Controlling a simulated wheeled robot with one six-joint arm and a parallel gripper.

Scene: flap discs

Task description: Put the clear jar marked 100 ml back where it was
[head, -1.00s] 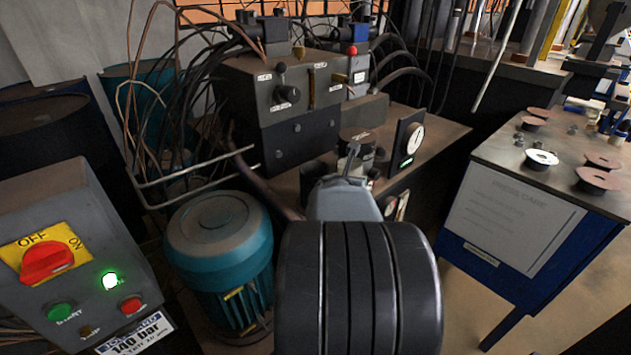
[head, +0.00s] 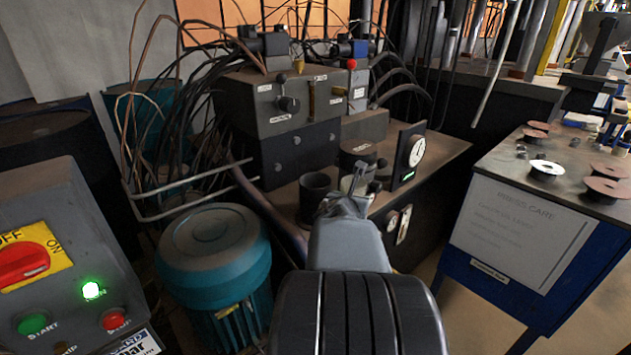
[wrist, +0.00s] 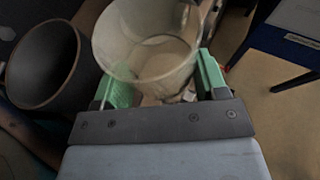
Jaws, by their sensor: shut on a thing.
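My gripper (wrist: 160,88) is shut on a clear jar (wrist: 150,60), which sits upright between the green finger pads in the wrist view. The jar is see-through and looks empty, and I cannot read any marking on it. In the head view my gripper (head: 362,180) is over the dark bench top, with the jar (head: 347,184) small and partly hidden. A dark open cup (head: 315,197) stands on the bench just left of the gripper. It also shows in the wrist view (wrist: 42,65), left of the jar and apart from it.
A dark round labelled container (head: 357,152) and a gauge box (head: 410,152) stand behind the gripper. The valve block (head: 285,110) with hoses is at the back left. A teal motor (head: 213,250) is below left. A blue cabinet (head: 520,225) with discs stands to the right.

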